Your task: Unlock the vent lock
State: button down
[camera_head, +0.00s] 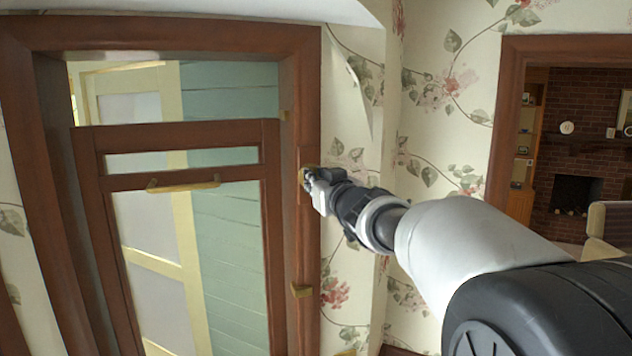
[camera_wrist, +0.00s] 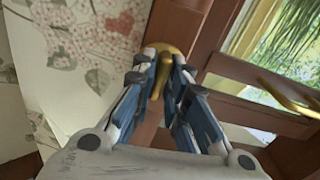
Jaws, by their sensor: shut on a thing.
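The vent lock is a small brass latch on the right side of the brown wooden window frame. In the wrist view its brass lever (camera_wrist: 161,72) stands between my gripper's fingers, against the brown frame. My gripper (camera_wrist: 161,78) is shut on this brass lever. In the head view my gripper (camera_head: 308,182) reaches the right frame post from the right and covers most of the latch. The brown vent panel (camera_head: 186,170) with its brass bar handle (camera_head: 183,186) is left of the latch.
Floral wallpaper (camera_head: 440,110) covers the wall to the right, with a loose peeling piece near the frame. A doorway (camera_head: 505,100) opens at the far right.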

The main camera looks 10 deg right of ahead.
dwell(0.3)
jog(key=c, duration=1.7)
grip_release()
jog(key=shift+o, duration=0.2)
jog(key=s+d, duration=0.2)
jog(key=s, duration=1)
jog(key=shift+w, duration=0.1)
